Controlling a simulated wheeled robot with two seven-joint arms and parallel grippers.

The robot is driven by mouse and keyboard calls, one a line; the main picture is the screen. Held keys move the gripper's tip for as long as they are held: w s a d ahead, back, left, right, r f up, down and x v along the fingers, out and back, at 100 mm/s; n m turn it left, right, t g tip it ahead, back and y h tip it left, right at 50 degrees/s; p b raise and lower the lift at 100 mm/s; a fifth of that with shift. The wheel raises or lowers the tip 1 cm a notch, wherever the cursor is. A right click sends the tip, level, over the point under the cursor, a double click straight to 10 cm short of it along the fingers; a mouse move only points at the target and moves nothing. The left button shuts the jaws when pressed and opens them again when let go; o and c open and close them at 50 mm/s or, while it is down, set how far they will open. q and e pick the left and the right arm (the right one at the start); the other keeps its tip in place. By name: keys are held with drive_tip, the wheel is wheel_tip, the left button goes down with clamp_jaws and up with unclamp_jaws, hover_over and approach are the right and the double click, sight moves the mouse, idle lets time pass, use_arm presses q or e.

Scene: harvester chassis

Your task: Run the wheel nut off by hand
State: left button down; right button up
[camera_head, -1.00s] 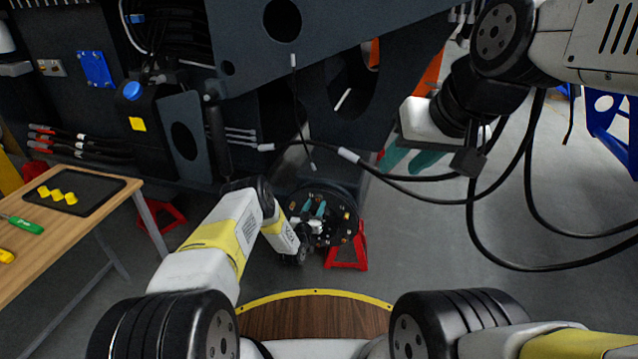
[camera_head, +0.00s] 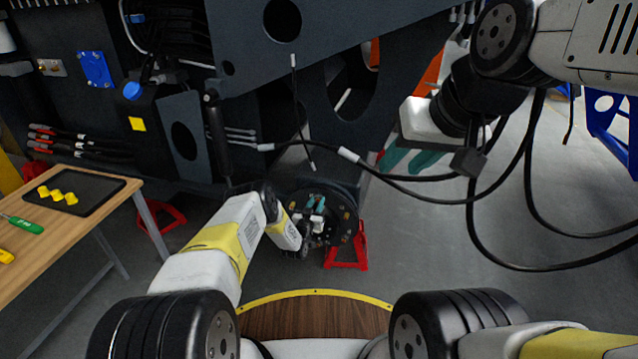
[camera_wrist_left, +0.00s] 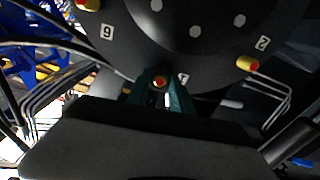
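The round black wheel hub (camera_head: 343,209) is low in the middle of the head view. In the left wrist view its face (camera_wrist_left: 190,55) carries number labels, pale hexagonal spots and several yellow studs or nuts with red centres. My left gripper (camera_head: 314,203) is at the hub face. In the left wrist view its teal fingers (camera_wrist_left: 161,92) stand on either side of a red-centred piece (camera_wrist_left: 160,82) at the lower rim. I cannot tell whether they grip it. My right gripper (camera_head: 409,161) is held up at the right, its teal fingers apart and empty.
A red stand (camera_head: 347,252) is under the hub. Black cables (camera_head: 440,200) hang across the right side. A wooden table (camera_head: 60,225) at the left holds a dark tray (camera_head: 98,186) with yellow pieces (camera_head: 57,194) and a green-handled tool (camera_head: 26,225). The dark chassis hangs above the hub.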

idle(0.3)
use_arm(q)
drive_tip(key=n, duration=0.3)
drive_tip(key=shift+a, duration=0.1)
drive_tip(key=n, duration=0.3)
drive_tip(key=shift+s+n, duration=0.1)
drive_tip(key=shift+n, duration=0.2)
drive_tip(key=n, duration=0.9)
drive_tip(key=shift+s, duration=0.1)
drive_tip(key=n, duration=0.3)
drive_tip(key=shift+n, duration=0.3)
drive_tip(key=n, duration=0.6)
drive_tip(key=shift+s, duration=0.1)
drive_tip(key=c, duration=1.1)
unclamp_jaws()
